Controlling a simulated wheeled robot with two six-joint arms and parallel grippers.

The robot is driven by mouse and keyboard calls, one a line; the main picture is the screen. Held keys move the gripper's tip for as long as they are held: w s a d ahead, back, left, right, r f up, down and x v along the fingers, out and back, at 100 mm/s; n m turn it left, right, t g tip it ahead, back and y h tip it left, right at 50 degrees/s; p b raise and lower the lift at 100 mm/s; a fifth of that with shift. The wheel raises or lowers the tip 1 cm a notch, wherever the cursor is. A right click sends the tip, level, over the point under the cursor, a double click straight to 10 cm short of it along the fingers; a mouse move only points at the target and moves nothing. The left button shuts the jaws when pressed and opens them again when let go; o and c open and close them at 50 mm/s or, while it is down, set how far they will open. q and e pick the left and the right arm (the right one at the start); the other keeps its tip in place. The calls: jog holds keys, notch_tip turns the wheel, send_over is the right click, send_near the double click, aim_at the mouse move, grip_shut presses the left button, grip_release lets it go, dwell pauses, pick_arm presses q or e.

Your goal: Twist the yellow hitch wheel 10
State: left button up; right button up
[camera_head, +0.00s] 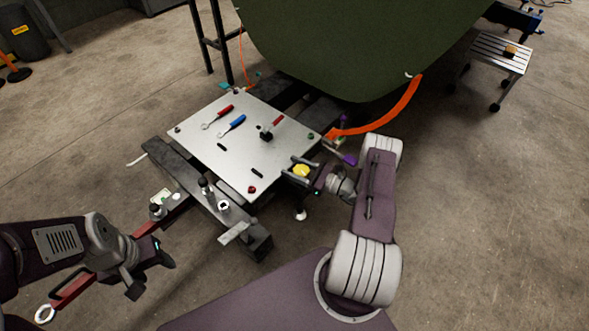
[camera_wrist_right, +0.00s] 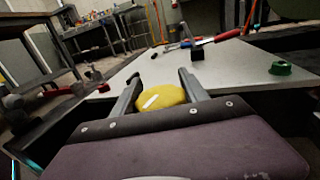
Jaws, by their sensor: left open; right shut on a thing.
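The yellow hitch wheel (camera_head: 301,171) is at the near right edge of the metal plate. In the right wrist view the wheel (camera_wrist_right: 162,97) sits between my gripper's two fingers. My right gripper (camera_head: 300,168) is shut on the wheel, and its fingers (camera_wrist_right: 158,90) lie along both sides of it. Whatever is under the wheel is hidden by the gripper. My left gripper (camera_head: 150,272) is open and empty at the lower left, well apart from the plate.
The metal plate (camera_head: 205,150) carries a red-handled tool (camera_head: 218,117), a blue-handled tool (camera_head: 232,125), a black block (camera_head: 267,134) and a green knob (camera_head: 311,136). A dark beam (camera_head: 200,185) runs along its near side. The big green panel (camera_head: 350,45) stands behind. An orange hose (camera_head: 385,122) lies right.

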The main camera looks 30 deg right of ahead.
jog(key=shift+s+a+n+g+y+b, duration=0.15)
jog(key=shift+a+n+g+y+b, duration=0.05)
jog(key=shift+n+g+y+b, duration=0.9)
jog(key=o, duration=1.4)
jog(key=shift+c, duration=0.2)
jog(key=p+v, duration=0.3)
jog(key=v, duration=0.6)
